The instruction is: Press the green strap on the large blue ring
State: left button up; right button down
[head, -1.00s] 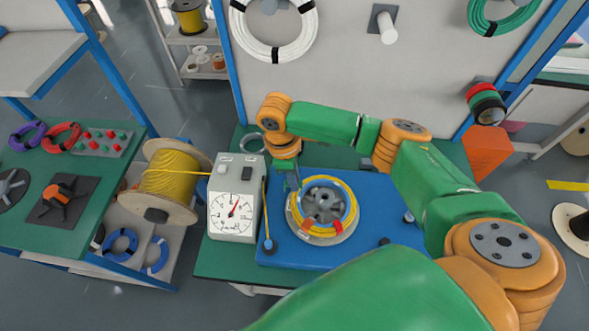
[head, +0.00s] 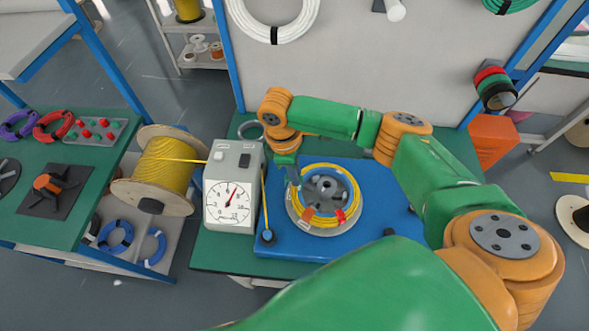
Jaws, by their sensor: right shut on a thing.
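A yellow cable ring (head: 323,223) lies around a dark grey hub (head: 326,190) on the blue plate (head: 280,250). An orange strap (head: 308,216) and a red strap (head: 341,216) show on its near side. I see no green strap on it. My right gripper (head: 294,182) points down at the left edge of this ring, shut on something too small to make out. Blue rings (head: 115,236) lie on the low shelf at the left, far from the gripper. Strap rolls in red, black and green (head: 494,88) hang at the right. My left gripper is out of view.
A grey box with a dial (head: 231,202) stands just left of the plate, with a yellow cable running to it from a wooden reel (head: 162,172). A white panel (head: 350,60) rises behind the table. An orange bin (head: 492,140) stands at the right.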

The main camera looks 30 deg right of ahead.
jog(key=shift+f, duration=0.15)
dwell(0.5)
jog(key=shift+f+b, duration=0.85)
jog(key=shift+f, duration=0.5)
jog(key=shift+f, duration=0.5)
jog(key=shift+s, duration=0.1)
dwell(0.7)
dwell(0.4)
